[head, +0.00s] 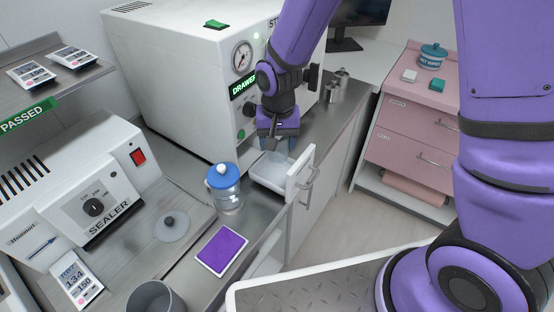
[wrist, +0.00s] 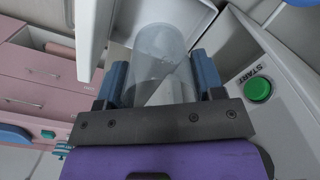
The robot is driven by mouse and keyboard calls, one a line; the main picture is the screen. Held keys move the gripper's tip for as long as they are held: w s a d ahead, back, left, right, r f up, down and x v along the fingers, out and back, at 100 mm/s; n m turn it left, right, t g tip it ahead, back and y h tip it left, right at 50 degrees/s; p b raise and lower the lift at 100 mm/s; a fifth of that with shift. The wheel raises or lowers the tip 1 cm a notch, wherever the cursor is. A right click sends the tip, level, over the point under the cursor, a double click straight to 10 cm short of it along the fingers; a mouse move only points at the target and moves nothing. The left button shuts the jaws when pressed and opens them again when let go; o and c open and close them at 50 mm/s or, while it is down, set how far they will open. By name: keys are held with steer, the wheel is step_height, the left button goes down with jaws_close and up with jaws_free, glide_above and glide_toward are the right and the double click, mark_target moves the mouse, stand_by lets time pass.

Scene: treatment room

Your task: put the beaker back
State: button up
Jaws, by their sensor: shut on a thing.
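My gripper (head: 277,145) is shut on a clear beaker, seen best in the wrist view (wrist: 160,48) between the blue finger pads. In the head view the beaker is hard to make out below the fingers. The gripper points down over an open white drawer (head: 299,178) beside the large white machine (head: 165,75). The drawer's front panel also shows in the wrist view (wrist: 92,38). I cannot tell whether the beaker touches the drawer's floor.
A blue-lidded jar (head: 229,195) stands close left of the drawer. A clear round lid (head: 172,226), a purple pad (head: 222,251) and a grey cup (head: 151,299) are on the counter. The sealer (head: 85,190) stands at left; a pink cabinet (head: 410,150) stands at right.

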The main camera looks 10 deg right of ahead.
steer(key=shift+f, duration=3.4)
steer(key=shift+f, duration=0.1)
steer(key=o, duration=0.9)
steer(key=shift+o, duration=0.2)
step_height(320, 180, up, 12)
steer(key=s+d+r+t, duration=0.1)
steer(key=s+d+r, duration=0.2)
steer(key=d+r, duration=0.4)
steer(key=s+d+r+t, duration=0.25)
steer(key=d+r, duration=0.25)
steer(key=r, duration=0.4)
steer(key=s+d+r+n+t, duration=0.1)
steer(key=s+d+r, duration=0.2)
steer(key=s, duration=0.4)
steer(key=s+d+r, duration=0.4)
steer(key=s, duration=0.3)
steer(key=shift+s+d+r+n+t, duration=0.15)
steer(key=shift+d+r+n+t, duration=0.15)
steer(key=shift+n+t, duration=0.1)
